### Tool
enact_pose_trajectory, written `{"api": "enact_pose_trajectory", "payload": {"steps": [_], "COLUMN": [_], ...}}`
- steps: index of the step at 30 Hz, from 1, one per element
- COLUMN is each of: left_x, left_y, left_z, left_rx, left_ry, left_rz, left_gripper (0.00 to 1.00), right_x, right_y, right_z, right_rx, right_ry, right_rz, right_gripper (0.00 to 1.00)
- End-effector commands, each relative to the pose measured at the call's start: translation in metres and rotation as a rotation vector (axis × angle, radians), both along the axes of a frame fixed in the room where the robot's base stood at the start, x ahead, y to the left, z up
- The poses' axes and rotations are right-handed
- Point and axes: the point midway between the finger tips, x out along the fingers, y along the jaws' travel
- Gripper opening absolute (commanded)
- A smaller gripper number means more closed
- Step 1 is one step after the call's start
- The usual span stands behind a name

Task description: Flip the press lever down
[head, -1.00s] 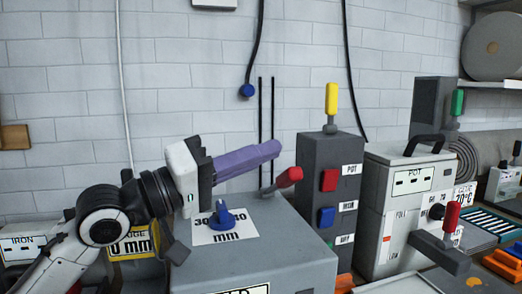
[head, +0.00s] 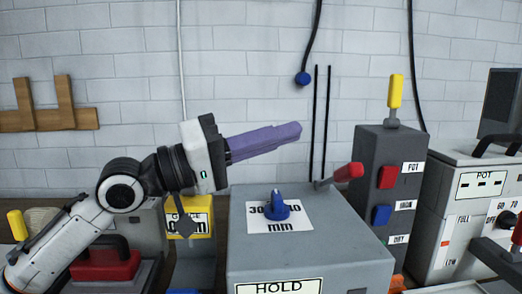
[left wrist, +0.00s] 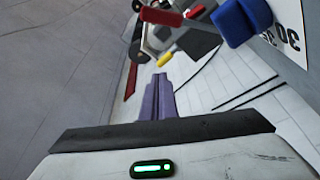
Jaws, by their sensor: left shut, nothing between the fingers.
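A red-handled lever (head: 347,172) sticks out at the back right of the grey HOLD box (head: 310,262), tilted up to the right. A yellow-handled lever (head: 395,92) stands upright on the dark grey box (head: 370,165) with red and blue buttons. I cannot tell from labels which one is the press lever. My left gripper (head: 297,131) has purple fingers, shut and empty. It points right, above the HOLD box, up and left of the red handle and apart from it. The fingers also show in the left wrist view (left wrist: 161,85). My right gripper is out of view.
A blue knob (head: 276,207) sits on a white mm label on top of the HOLD box. A grey POT machine (head: 470,210) stands at the right. A yellow gauge block (head: 190,218) and a red iron (head: 105,265) are at the left. A blue-ended cord (head: 303,79) hangs behind.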

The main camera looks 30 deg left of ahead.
Motion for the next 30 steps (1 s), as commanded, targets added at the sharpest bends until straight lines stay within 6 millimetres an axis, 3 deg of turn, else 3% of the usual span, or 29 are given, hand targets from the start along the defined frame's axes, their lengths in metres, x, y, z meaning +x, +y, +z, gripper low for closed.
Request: {"api": "enact_pose_trajectory", "payload": {"steps": [1,10,30], "left_x": [-0.006,-0.023,-0.025], "left_y": [0.006,0.023,0.024], "left_z": [-0.010,-0.011,-0.010], "left_rx": [0.006,0.000,0.000], "left_ry": [0.004,0.001,0.000], "left_rz": [0.002,-0.001,-0.001], "left_gripper": [0.00,0.00,0.00], "right_x": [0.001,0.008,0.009], "right_y": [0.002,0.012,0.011], "right_z": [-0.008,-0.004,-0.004], "right_rx": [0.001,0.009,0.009], "right_ry": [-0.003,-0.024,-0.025], "right_rz": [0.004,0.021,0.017], "right_gripper": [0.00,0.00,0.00]}}
